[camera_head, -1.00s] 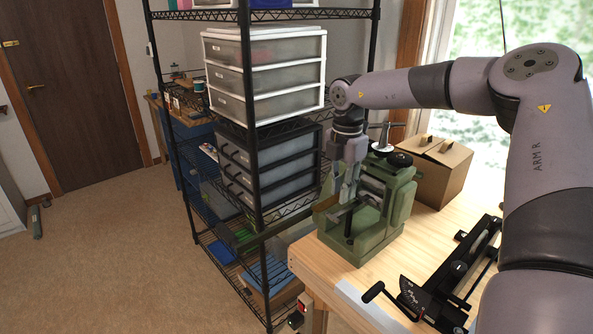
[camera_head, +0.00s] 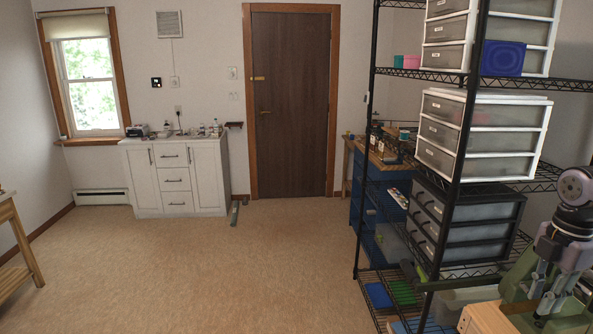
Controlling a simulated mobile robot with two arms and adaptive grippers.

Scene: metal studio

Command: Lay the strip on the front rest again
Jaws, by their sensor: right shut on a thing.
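My right gripper (camera_head: 542,304) is at the lower right edge of the view, pointing down in front of a green bench machine (camera_head: 520,283). Its fingers are close together, shut on the strip, which is mostly hidden at this small size. The front rest cannot be made out. My left gripper is not in view.
A white cabinet (camera_head: 175,178) and a brown door (camera_head: 290,105) are far back.

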